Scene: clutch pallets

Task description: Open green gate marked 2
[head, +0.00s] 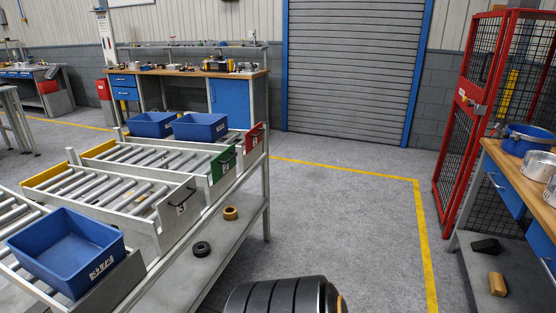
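The green gate (222,166) stands upright across the right-hand end of a roller lane on the rack, left of centre in the head view. It has a small pale mark, too small to read surely, and a dark handle along its top edge. It looks shut. The lane's rollers (158,161) behind it carry no bin that I can see. Neither of my grippers is in view, and nothing touches the gate.
A red gate (253,138) stands beyond it, with blue bins (200,126) close by. A grey gate (177,207) with a handle is nearer. A blue bin (68,256) sits on the nearest lane.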

